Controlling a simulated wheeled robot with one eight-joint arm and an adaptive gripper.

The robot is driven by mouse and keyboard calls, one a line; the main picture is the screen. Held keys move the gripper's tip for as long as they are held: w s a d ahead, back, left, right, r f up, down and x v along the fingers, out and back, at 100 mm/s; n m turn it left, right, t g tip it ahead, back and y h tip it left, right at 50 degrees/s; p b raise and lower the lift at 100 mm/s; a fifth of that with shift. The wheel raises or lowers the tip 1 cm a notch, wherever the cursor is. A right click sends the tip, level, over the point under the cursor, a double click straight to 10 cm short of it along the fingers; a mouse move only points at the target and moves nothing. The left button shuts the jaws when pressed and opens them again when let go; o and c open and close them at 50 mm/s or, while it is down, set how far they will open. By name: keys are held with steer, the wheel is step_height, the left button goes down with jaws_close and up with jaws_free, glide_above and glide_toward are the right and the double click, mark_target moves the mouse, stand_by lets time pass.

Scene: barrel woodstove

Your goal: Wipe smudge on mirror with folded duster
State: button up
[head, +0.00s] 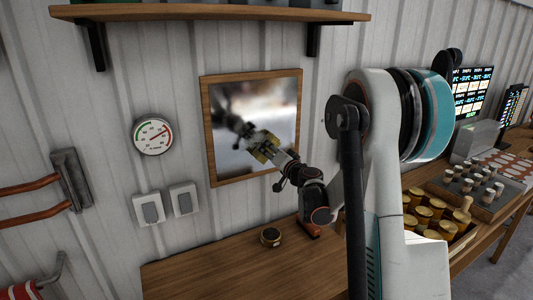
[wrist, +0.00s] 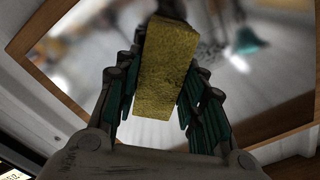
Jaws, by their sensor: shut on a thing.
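The mirror (head: 232,170) hangs on the corrugated wall in a wooden frame; its glass (wrist: 285,85) fills much of the wrist view behind my gripper. My gripper (head: 277,156) is in front of the lower right part of the mirror. It is shut on a yellow block-like folded duster (head: 262,147), which shows between both fingers in the wrist view (wrist: 163,75). The duster's far end points at the glass; I cannot tell whether it touches. A dark reflection of my arm shows in the glass. I cannot pick out the smudge clearly from the blurred reflections.
A shelf (head: 210,13) juts out above the mirror. A round gauge (head: 153,135) and two switches (head: 166,205) are left of it. Below, a wooden table (head: 215,267) holds a small round tin (head: 271,237). A crate of jars (head: 430,211) stands at the right.

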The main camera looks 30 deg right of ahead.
mark_target(279, 143)
steer(key=shift+d+b, duration=0.3)
steer(key=shift+d, duration=1.65)
steer(key=shift+r+p, duration=0.6)
steer(key=shift+r, duration=0.4)
steer(key=shift+a+b, duration=0.95)
steer(key=shift+a, duration=5.2)
steer(key=shift+r+p, duration=0.65)
steer(key=shift+r, duration=0.35)
steer(key=d+b, duration=0.1)
steer(key=d, duration=1.1)
steer(key=shift+s+d+f, duration=0.1)
steer(key=shift+d, duration=0.05)
steer(key=shift+s+b, duration=0.4)
steer(key=shift+s, duration=2.55)
